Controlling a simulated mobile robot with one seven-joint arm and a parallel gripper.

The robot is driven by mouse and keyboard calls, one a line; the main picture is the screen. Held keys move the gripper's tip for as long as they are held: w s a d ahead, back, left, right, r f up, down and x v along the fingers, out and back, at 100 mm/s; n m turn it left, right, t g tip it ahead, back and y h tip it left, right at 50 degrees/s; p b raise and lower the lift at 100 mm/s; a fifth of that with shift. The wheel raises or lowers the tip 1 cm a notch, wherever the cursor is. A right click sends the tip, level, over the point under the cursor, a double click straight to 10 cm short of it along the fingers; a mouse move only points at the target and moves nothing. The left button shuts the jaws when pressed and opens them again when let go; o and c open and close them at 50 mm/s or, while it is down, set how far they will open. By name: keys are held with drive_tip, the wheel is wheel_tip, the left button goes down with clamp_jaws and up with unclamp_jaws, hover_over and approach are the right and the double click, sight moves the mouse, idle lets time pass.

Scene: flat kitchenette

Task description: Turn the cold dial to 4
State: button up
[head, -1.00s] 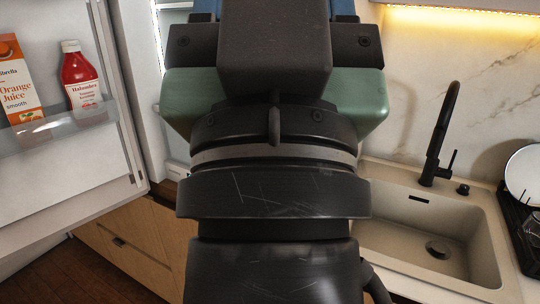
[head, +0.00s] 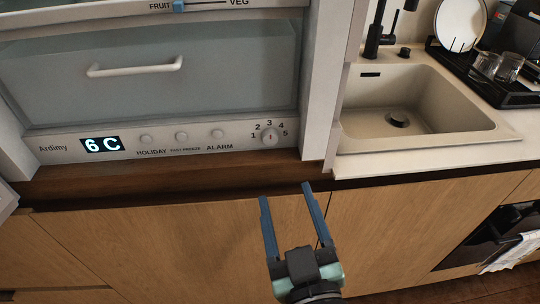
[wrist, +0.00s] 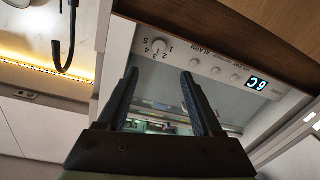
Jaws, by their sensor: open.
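The cold dial (head: 270,138) is a small round white knob at the right end of the fridge's control panel (head: 225,139). Numbers 1 to 5 curve around it, and its small red mark points roughly up, near 3. The dial also shows in the wrist view (wrist: 160,47), upside down, beyond the fingertips. My gripper (head: 286,192) is open and empty, with two blue fingers apart. It is below the dial and slightly right in the head view, not touching it. It also shows in the wrist view (wrist: 160,73).
The panel has a display (head: 102,144) reading 6 C and several small round buttons. A drawer (head: 160,75) with a white handle is above it. A wooden cabinet front (head: 170,240) is below. A sink (head: 415,110) and a black dish rack (head: 500,85) are at the right.

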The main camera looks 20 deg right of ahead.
sight(271, 139)
drive_tip(key=p+x, duration=0.2)
drive_tip(key=x, duration=1)
drive_tip(key=shift+w+d+p, duration=0.15)
drive_tip(key=shift+w+p, duration=0.15)
drive_tip(key=shift+w, duration=0.05)
drive_tip(key=shift+c, duration=0.3)
clamp_jaws()
